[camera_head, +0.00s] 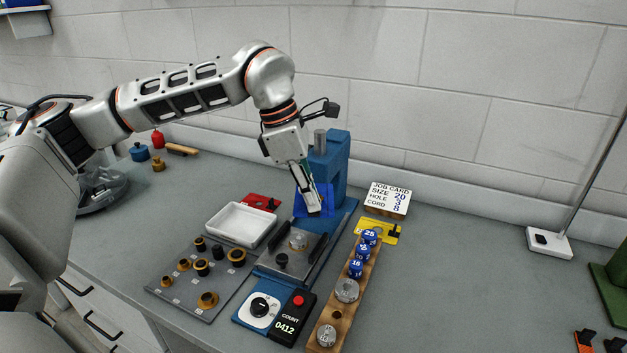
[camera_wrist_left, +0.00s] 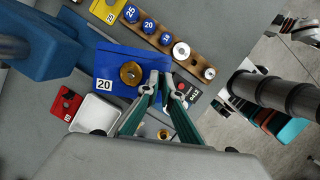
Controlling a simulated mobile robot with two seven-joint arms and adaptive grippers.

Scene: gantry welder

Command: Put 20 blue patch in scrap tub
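The blue patch (camera_head: 327,199) hangs at my left gripper (camera_head: 312,211) in the head view, in front of the blue machine. In the left wrist view the blue patch (camera_wrist_left: 108,62) looks large and close, with a brass round piece and a "20" label. My left gripper's fingertips (camera_wrist_left: 161,80) close together at the patch's right edge and appear to pinch it. The white tub (camera_head: 215,227), likely the scrap tub, stands left of and nearer than the gripper, and looks empty. It also shows in the left wrist view (camera_wrist_left: 84,122). My right gripper is out of view.
A red patch (camera_head: 256,201) lies behind the tub, and a yellow patch (camera_head: 389,236) lies right of the blue press (camera_head: 337,165). A wooden rack (camera_head: 324,316) with blue and metal pieces, a dial box (camera_head: 245,316) and a grey tray (camera_head: 178,303) stand nearby.

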